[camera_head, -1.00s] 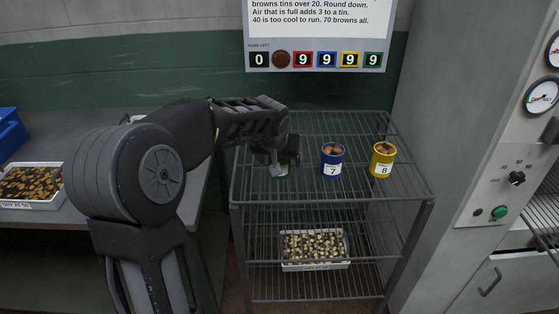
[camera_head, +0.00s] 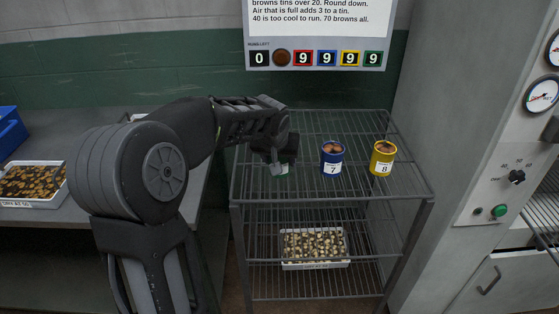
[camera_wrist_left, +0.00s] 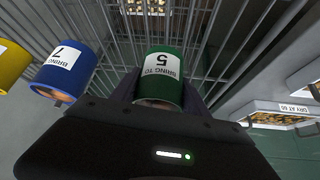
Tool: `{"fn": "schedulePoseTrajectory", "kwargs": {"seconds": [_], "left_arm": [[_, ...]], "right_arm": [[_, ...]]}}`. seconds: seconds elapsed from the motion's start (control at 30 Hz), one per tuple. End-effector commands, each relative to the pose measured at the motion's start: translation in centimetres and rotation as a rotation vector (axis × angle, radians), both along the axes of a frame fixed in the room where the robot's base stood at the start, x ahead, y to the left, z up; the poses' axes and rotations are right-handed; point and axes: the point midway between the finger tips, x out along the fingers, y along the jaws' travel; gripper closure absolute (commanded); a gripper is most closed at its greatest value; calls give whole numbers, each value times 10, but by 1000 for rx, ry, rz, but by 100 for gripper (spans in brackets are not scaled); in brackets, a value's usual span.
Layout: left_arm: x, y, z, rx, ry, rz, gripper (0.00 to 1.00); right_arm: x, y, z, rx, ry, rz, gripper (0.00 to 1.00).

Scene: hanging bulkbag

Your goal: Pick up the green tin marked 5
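The green tin marked 5 (camera_wrist_left: 162,75) shows in the left wrist view with its label upside down and brown contents at its near, open end. In the head view only a small part of the green tin (camera_head: 281,170) shows below my left gripper, on or just above the wire rack's top shelf. My left gripper (camera_head: 277,157) is at the tin, and the dark fingers (camera_wrist_left: 160,95) stand on both sides of it. I cannot tell whether they press on it. My right gripper is not in view.
A blue tin marked 7 (camera_head: 332,158) and a yellow tin marked 8 (camera_head: 382,158) stand to the right on the rack (camera_head: 300,193). A tray (camera_head: 315,266) is on a lower shelf. A grey cabinet (camera_head: 455,170) stands right; a bench with another tray (camera_head: 30,205) is left.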

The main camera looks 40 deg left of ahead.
Motion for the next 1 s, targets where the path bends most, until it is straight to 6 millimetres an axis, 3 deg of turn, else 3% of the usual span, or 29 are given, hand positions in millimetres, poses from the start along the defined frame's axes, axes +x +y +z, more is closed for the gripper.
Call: {"fn": "schedulePoseTrajectory", "kwargs": {"seconds": [0.5,0.8,1.0], "left_arm": [[0,0,0,0,0,0,92],[1,0,3,0,-2,-1,93],[1,0,27,1,-6,0,93]], "right_arm": [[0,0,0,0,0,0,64],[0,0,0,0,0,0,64],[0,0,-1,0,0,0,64]]}}
